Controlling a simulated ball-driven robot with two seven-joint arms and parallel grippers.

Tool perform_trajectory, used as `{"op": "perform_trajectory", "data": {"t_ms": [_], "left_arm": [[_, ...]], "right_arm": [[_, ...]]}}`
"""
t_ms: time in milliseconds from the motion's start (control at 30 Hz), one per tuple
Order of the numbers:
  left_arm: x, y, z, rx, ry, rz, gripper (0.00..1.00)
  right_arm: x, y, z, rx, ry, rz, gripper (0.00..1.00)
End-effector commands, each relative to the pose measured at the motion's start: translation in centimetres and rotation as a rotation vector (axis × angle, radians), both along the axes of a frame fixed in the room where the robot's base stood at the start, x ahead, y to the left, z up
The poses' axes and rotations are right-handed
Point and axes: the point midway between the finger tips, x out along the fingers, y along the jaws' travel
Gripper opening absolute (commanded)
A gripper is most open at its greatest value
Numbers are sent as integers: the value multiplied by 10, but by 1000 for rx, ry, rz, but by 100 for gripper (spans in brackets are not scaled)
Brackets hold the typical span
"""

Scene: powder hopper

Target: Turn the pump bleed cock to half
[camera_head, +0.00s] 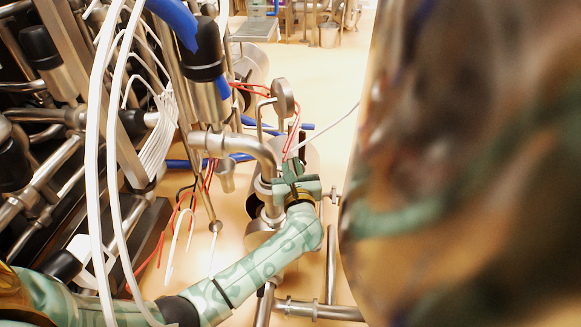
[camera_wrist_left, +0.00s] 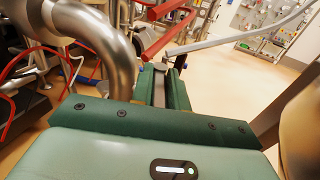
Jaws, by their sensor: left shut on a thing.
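My left gripper (camera_head: 291,170) reaches up to the pipework beside a bent steel pipe (camera_head: 252,147). In the left wrist view, the gripper's green fingers (camera_wrist_left: 162,74) are shut on a small grey metal piece (camera_wrist_left: 159,84), which seems to be the handle of the pump bleed cock. The fingers hide most of it, so its turn angle cannot be read. The bent steel pipe also shows in the left wrist view (camera_wrist_left: 104,45), close to the left of the fingers. My right gripper is not in view.
Red wires (camera_head: 250,89) and a round-headed gauge-like part (camera_head: 283,97) are close above the gripper. White hoses (camera_head: 97,130) hang at the left. A large blurred shape (camera_head: 470,170) blocks the right side. Open floor (camera_head: 335,75) lies behind.

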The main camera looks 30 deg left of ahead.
Motion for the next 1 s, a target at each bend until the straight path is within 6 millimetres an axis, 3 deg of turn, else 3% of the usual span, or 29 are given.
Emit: {"op": "perform_trajectory", "data": {"t_ms": [500,533,900,1000], "left_arm": [[0,-1,-1,2,3,24,0],[0,-1,-1,2,3,23,25],[-2,-3,0,1,1,23,25],[-9,-10,2,-1,-1,22,25]], "right_arm": [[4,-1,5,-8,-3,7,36],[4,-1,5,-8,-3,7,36],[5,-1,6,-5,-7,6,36],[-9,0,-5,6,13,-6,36]]}}
